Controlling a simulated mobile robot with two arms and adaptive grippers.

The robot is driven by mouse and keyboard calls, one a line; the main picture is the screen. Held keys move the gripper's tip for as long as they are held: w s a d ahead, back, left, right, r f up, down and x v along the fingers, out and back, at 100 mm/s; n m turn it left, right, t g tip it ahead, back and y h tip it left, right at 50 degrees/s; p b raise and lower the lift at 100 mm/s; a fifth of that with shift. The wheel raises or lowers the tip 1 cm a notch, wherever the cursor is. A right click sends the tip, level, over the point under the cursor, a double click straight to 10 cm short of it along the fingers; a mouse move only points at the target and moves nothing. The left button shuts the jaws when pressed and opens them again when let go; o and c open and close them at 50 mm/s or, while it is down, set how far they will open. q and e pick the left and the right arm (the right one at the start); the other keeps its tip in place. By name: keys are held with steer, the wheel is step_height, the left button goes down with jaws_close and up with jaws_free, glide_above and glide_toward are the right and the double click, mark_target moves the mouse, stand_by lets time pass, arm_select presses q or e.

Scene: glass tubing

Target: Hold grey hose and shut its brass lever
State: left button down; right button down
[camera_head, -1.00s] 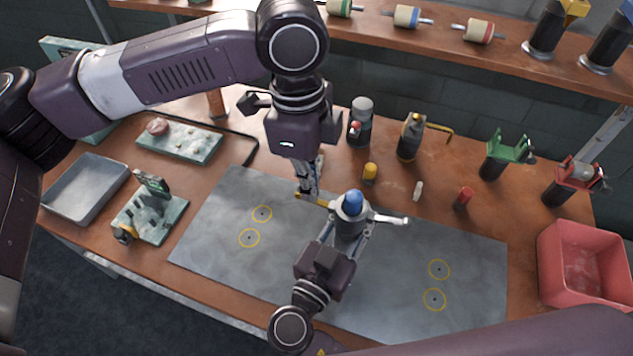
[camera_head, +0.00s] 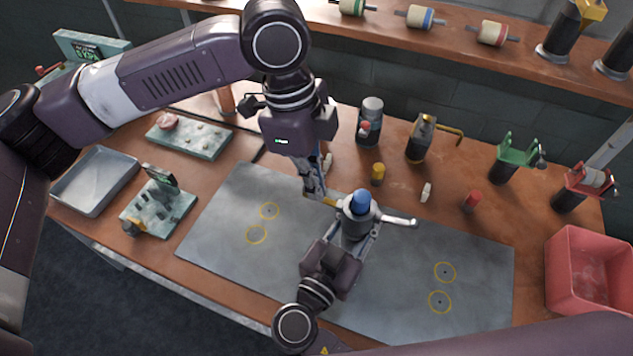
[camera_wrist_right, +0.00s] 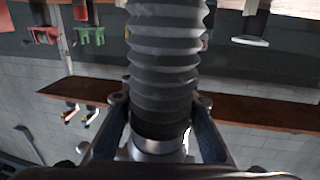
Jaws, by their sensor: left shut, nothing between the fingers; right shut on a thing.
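The grey hose piece (camera_head: 357,228) stands upright over the grey mat, with a blue cap on top and a pale side arm pointing right. In the right wrist view its dark ribbed body (camera_wrist_right: 168,60) fills the centre, above a metal collar. My right gripper (camera_head: 350,243) is shut around its lower part, one finger on each side. The brass lever (camera_head: 328,201) sticks out from its left side, partly hidden by my left fingers. My left gripper (camera_head: 316,190) is shut and empty, pointing down at the lever; whether it touches the lever I cannot tell.
The grey mat (camera_head: 225,235) has yellow rings and is mostly clear. A red bin (camera_head: 588,270) is at right, a grey tray (camera_head: 95,180) at left.

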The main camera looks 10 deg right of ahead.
arm_select(q)
steer(key=shift+w+a+f, duration=0.1)
steer(key=shift+a+f, duration=0.05)
steer(key=shift+f, duration=0.1)
steer(key=shift+w+a+f, duration=0.25)
steer(key=shift+a+f, duration=0.3)
steer(key=shift+f, duration=0.3)
steer(key=shift+a+f, duration=0.1)
steer(key=shift+f, duration=0.3)
steer(key=shift+f+g+h, duration=0.35)
steer(key=shift+g+h, duration=0.05)
steer(key=shift+h, duration=0.3)
steer(key=h, duration=0.1)
steer(key=g+h, duration=0.1)
steer(key=shift+f+h, duration=0.3)
steer(key=shift+f, duration=0.1)
steer(key=g+h, duration=0.1)
steer(key=f+h, duration=0.1)
steer(key=h, duration=0.1)
steer(key=d+f+g+h, duration=0.1)
steer(key=shift+s+f+g+h, duration=0.15)
steer(key=shift+f+g+h, duration=0.15)
steer(key=shift+h, duration=0.1)
steer(key=shift+r, duration=0.2)
